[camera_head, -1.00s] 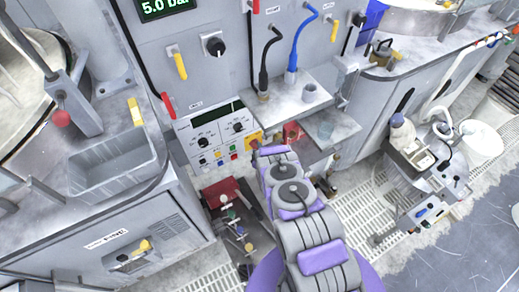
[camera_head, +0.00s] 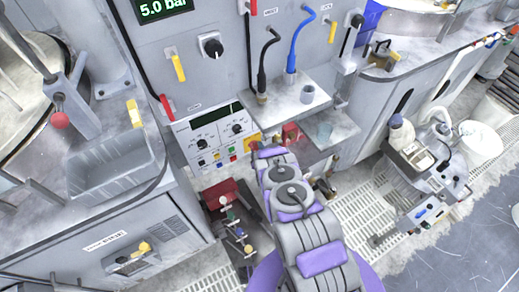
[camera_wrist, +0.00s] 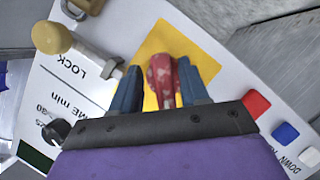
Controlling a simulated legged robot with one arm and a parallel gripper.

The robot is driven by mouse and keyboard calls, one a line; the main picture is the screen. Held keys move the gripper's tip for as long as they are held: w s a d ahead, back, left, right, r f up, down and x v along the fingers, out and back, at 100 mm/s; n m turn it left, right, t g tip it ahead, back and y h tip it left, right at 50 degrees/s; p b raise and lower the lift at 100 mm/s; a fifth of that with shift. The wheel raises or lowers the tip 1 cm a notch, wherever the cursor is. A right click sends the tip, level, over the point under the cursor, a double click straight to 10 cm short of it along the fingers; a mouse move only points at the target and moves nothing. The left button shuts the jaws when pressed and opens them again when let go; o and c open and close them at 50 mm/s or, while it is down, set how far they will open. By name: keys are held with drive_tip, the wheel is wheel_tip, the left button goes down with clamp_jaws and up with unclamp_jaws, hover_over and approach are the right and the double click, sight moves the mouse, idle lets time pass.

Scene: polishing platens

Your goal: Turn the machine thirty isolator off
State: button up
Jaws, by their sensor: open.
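A red, worn isolator handle (camera_wrist: 161,76) stands out from a yellow square plate (camera_wrist: 202,58) in the wrist view. My gripper (camera_wrist: 158,84) is open, with one blue-grey finger on each side of the handle. I cannot tell whether either finger touches it. In the head view, the yellow plate (camera_head: 254,141) is at the right edge of the control panel (camera_head: 184,131), just beyond the end of my purple and grey arm. The fingers are not clear there. I cannot read a machine number on the plate.
A brass-coloured knob (camera_wrist: 50,38) on a pin stands beside the LOCK label. Red (camera_wrist: 256,103), blue (camera_wrist: 285,133) and white buttons lie on the other side. In the head view, a shelf (camera_head: 284,104) with hoses and a red object (camera_head: 291,133) are close to the arm's end.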

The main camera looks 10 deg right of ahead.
drive_tip(key=shift+s, duration=0.1)
drive_tip(key=p+v, duration=0.3)
drive_tip(key=v, duration=1.4)
drive_tip(key=shift+d+r+p, duration=0.2)
drive_tip(key=shift+r+p, duration=0.05)
drive_tip(key=shift+p, duration=0.1)
drive_tip(key=shift+s, duration=0.1)
